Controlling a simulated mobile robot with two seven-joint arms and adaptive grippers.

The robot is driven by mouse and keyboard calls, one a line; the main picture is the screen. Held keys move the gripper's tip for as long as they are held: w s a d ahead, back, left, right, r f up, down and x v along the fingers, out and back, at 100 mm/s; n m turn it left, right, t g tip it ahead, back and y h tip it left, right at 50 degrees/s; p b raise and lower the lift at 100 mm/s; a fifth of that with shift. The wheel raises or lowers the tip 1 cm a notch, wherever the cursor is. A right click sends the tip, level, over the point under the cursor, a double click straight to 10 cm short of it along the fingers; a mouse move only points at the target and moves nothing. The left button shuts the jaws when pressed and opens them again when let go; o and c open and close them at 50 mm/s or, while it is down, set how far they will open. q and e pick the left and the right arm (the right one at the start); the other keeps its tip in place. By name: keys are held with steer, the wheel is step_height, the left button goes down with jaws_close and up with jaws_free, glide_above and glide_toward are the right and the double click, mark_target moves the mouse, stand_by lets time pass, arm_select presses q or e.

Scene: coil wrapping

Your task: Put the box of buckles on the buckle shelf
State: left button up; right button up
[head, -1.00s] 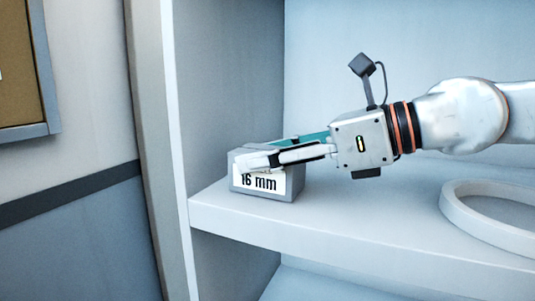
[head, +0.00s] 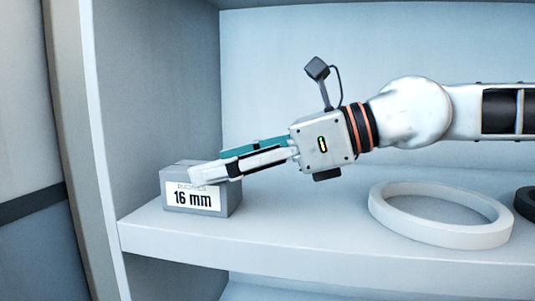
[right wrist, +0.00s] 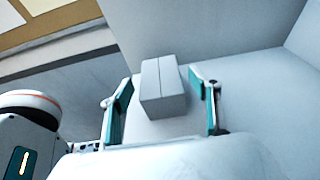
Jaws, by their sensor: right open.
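The grey box of buckles (head: 203,203), with a white "16 mm" label on its front, sits upright on the buckle shelf (head: 300,243) near its left end. My right gripper (head: 205,168) reaches in from the right at the box's top, one finger crossing in front of its upper front edge. In the right wrist view the box (right wrist: 163,88) stands between the two teal-padded fingers (right wrist: 165,105), with a gap showing at the right finger. The right gripper is open. My left gripper is not in view.
A white ring (head: 440,236) lies on the shelf to the right of the box, and part of a black ring (head: 525,203) shows at the right edge. The shelf's left wall (head: 175,100) stands close beside the box. The shelf between box and white ring is clear.

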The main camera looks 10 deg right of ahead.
steer(key=b+v, duration=0.1)
steer(key=v, duration=0.7)
steer(key=shift+d, duration=0.1)
steer(key=shift+s, duration=0.1)
